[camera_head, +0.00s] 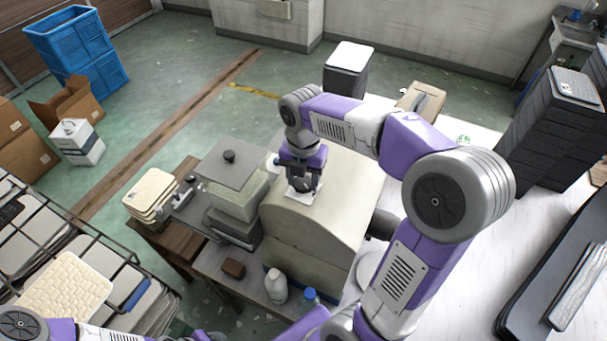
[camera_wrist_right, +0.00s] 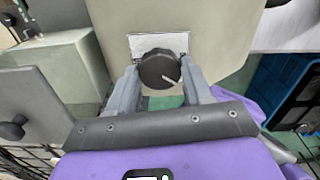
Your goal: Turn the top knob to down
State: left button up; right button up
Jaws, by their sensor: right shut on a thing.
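In the right wrist view a dark round knob (camera_wrist_right: 158,66) with a ridged rim stands on a white plate (camera_wrist_right: 148,41) on a beige panel. A short light pointer line on the knob's face points toward the lower right of that picture. My right gripper (camera_wrist_right: 160,73) has one grey finger on each side of the knob and is shut on it. In the head view my right gripper (camera_head: 302,182) reaches down to the top of the beige curved housing (camera_head: 310,226), and it hides the knob there. My left gripper is out of view.
A grey box with a lid knob (camera_head: 229,157) stands left of the housing. A white bottle (camera_head: 276,286), a blue-capped bottle (camera_head: 310,296) and a brown block (camera_head: 233,269) are in front. Dark stacked trays (camera_head: 548,130) stand at the right.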

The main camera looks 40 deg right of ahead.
aim_at(303, 182)
jog(key=n+p, duration=0.1)
jog(key=n, duration=0.3)
jog(key=shift+n+p, duration=0.3)
jog(key=shift+n, duration=1.4)
jog(key=o, duration=1)
jog(key=shift+o, duration=0.2)
notch_tip(303, 182, up, 8)
jog(key=shift+f, duration=0.2)
